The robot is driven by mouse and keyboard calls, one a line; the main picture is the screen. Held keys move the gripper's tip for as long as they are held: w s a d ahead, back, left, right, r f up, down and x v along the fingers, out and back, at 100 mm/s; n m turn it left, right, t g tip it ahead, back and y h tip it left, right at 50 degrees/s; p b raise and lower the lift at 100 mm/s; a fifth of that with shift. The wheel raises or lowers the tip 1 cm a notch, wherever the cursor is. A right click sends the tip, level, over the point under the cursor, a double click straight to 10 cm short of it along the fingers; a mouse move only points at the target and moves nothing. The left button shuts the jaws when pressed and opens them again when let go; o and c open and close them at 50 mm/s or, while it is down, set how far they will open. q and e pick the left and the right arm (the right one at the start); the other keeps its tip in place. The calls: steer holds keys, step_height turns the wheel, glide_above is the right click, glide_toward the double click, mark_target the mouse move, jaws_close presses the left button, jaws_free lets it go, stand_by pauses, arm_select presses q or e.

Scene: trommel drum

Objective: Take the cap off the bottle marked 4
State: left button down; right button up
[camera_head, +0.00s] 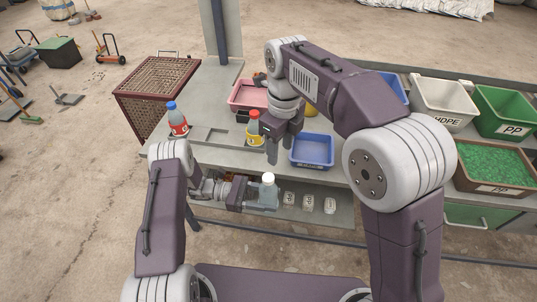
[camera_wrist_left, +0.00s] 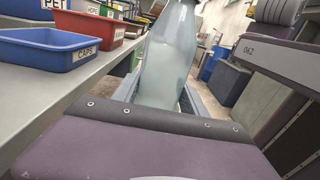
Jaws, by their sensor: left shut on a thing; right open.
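My left gripper (camera_head: 262,194) is shut on a pale, clear bottle (camera_head: 268,200) with a white cap (camera_head: 268,177), held upright in front of the bench. The bottle's body (camera_wrist_left: 165,65) fills the middle of the left wrist view, with its top out of frame. I cannot read a number on it. My right gripper (camera_head: 272,152) is open and points down, just above the white cap and apart from it. A bottle with a blue cap and red label (camera_head: 177,120) and one with a red cap and yellow label (camera_head: 254,128) stand on the bench.
A blue tray (camera_head: 331,163) marked CAPS in the left wrist view (camera_wrist_left: 45,62) sits right of my right gripper. A pink-red bin (camera_head: 240,104) is behind. Several small clear pieces (camera_head: 308,203) lie on the lower ledge. A brown mesh crate (camera_head: 150,100) stands left.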

mark_target(269, 178)
steer(key=s+a, duration=0.1)
steer(key=s+a+f+n, duration=0.1)
steer(key=shift+a+f, duration=0.1)
steer(key=shift+a, duration=0.3)
step_height(269, 178, down, 8)
steer(key=shift+w, duration=0.1)
jaws_close()
stand_by(0.4)
